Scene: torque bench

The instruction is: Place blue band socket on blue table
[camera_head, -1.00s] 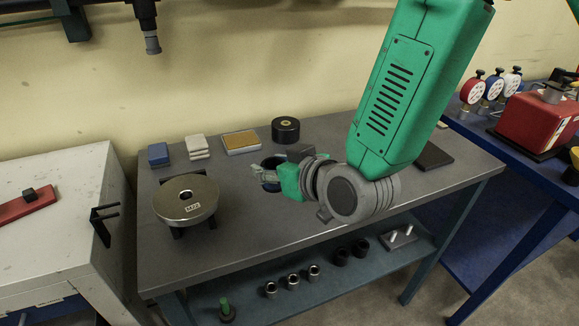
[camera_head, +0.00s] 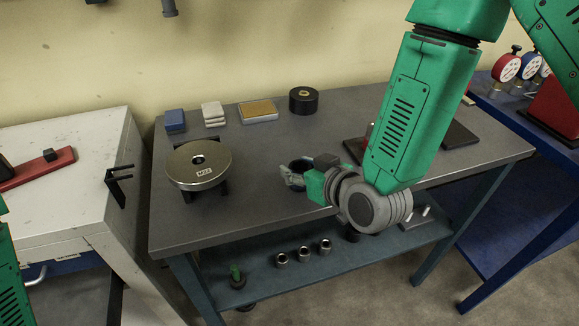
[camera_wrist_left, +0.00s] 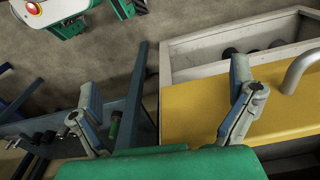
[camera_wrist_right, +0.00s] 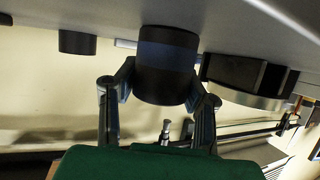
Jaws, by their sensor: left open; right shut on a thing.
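The blue band socket (camera_wrist_right: 167,78) is a dark cylinder with a blue band. My right gripper (camera_wrist_right: 160,98) is shut around it, one finger on each side, in the right wrist view. In the head view the socket (camera_head: 299,164) is partly hidden by my right gripper (camera_head: 301,178), over the grey bench; whether it touches the bench top I cannot tell. The blue table (camera_head: 508,122) is at the right edge of the head view. My left gripper (camera_wrist_left: 165,112) is open and empty in the left wrist view, and out of the head view.
On the grey bench (camera_head: 260,215) are a round metal disc (camera_head: 199,164) on a stand, a black cylinder (camera_head: 303,100), a blue block (camera_head: 175,121) and dark pads. Gauges (camera_head: 506,68) and a red unit (camera_head: 556,112) occupy the blue table. A white cabinet (camera_head: 75,215) stands left.

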